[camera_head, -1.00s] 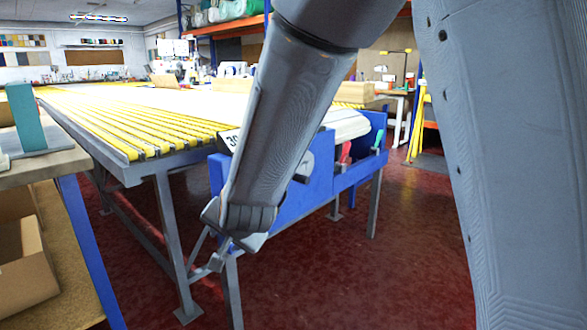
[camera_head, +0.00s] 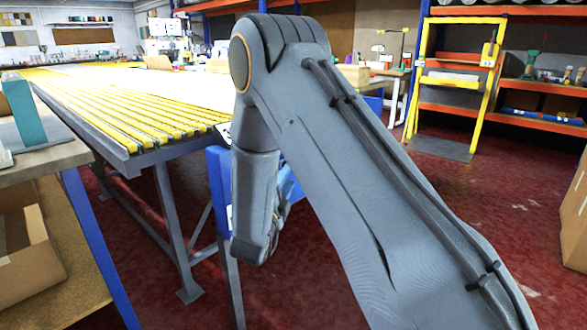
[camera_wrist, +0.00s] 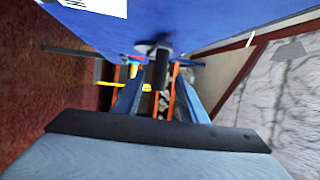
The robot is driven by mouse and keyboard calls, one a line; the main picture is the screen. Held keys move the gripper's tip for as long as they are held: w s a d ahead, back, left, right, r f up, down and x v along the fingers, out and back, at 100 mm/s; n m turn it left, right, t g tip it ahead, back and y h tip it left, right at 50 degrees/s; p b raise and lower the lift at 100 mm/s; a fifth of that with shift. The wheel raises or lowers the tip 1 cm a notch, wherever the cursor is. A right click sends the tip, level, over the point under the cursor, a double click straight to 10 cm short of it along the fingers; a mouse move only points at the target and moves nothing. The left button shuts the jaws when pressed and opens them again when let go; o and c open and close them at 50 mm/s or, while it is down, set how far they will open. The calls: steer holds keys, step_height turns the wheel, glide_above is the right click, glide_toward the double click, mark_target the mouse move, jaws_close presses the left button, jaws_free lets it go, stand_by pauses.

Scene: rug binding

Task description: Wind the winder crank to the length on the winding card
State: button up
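The blue winder frame (camera_head: 216,180) stands at the end of the slatted table, mostly hidden behind my arm in the head view. A sliver of a white card (camera_head: 224,131) shows at its top; its writing is covered. In the wrist view the blue winder panel (camera_wrist: 200,20) fills the top, with part of a white label (camera_wrist: 100,6). A dark round hub and handle, apparently the crank (camera_wrist: 161,68), sticks out from the panel. My gripper (camera_wrist: 160,92) has its two fingers apart on either side of this handle's line. Whether they touch it cannot be told.
The yellow-slatted table (camera_head: 130,110) runs back to the left. A workbench (camera_head: 50,155) with a cardboard box below it is at the near left. A yellow frame (camera_head: 470,85) and shelves stand at the back right.

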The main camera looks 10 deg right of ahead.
steer(key=b+x, duration=0.1)
steer(key=x, duration=0.5)
steer(key=shift+w, duration=0.25)
jaws_close()
